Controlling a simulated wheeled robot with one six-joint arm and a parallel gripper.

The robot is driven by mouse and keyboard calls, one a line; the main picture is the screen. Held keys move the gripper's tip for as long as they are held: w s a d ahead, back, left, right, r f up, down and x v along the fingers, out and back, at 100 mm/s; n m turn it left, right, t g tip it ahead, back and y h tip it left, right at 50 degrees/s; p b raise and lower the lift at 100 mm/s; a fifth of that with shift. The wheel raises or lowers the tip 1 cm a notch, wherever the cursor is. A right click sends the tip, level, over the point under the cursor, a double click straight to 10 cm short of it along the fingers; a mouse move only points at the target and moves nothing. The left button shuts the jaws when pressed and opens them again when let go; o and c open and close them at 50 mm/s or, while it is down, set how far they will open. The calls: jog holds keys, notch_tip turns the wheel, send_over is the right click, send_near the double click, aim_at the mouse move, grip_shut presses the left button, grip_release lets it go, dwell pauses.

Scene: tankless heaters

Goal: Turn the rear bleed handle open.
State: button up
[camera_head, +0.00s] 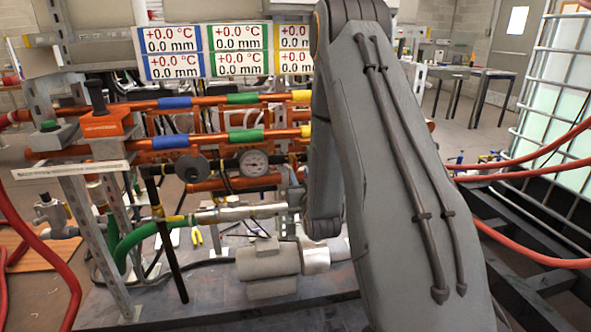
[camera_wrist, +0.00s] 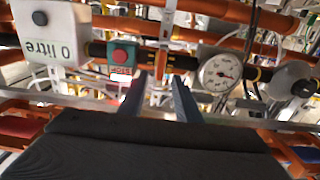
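I cannot pick out the rear bleed handle for certain in either view. In the head view, orange pipes (camera_head: 213,102) with blue, green and yellow bands run across the rig. A dark upright handle or knob (camera_head: 95,94) stands on an orange block at the left. My gripper (camera_wrist: 160,85) shows in the wrist view with its two dark fingers apart and nothing visible between them. The fingers point at the pipework, between a red button on a green box (camera_wrist: 122,57) and a round dial gauge (camera_wrist: 220,72). In the head view my arm hides the gripper.
A white box marked "0 litre" (camera_wrist: 52,40) is at the wrist view's upper left. A dark round part (camera_wrist: 293,80) is at its right. In the head view, a pump-like body (camera_head: 267,262) sits low, and red hoses (camera_head: 535,160) cross the right side.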

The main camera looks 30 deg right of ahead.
aim_at(295, 165)
jog(key=x, duration=0.6)
jog(key=shift+w, duration=0.2)
grip_shut()
